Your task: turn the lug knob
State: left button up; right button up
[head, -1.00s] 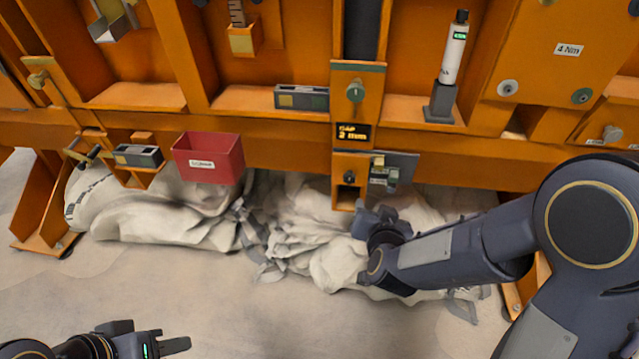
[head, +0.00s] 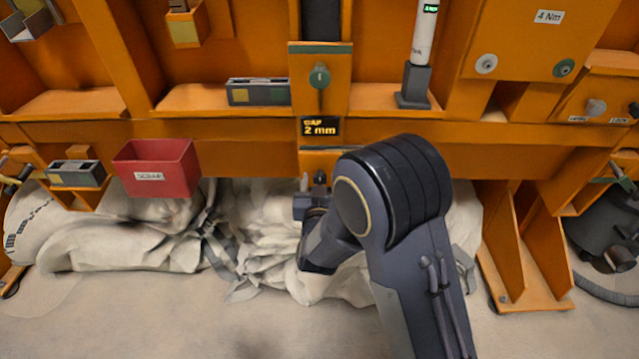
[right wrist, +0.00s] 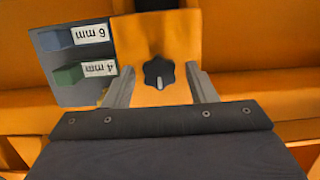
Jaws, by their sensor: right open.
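A black lobed knob with a pale pointer mark, which I take for the lug knob (right wrist: 158,73), sits on an orange face in the right wrist view. In the head view its dark top (head: 320,178) shows just below the gap display (head: 321,129), which reads 2 mm. My right gripper (right wrist: 160,88) is open, with one finger on each side of the knob. I see gaps between fingers and knob; contact does not show. In the head view my right gripper (head: 312,203) is partly hidden by my own arm. My left gripper is not in view.
A grey plate (right wrist: 68,88) with blocks labelled 6 mm and 4 mm stands beside the knob. A red scrap bin (head: 158,170) hangs to the left. A green knob (head: 319,77) sits above the display. Pale crumpled cloth (head: 265,235) lies below.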

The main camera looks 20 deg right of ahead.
jog(key=shift+w, duration=0.1)
jog(key=c, duration=0.9)
jog(key=shift+o, duration=0.2)
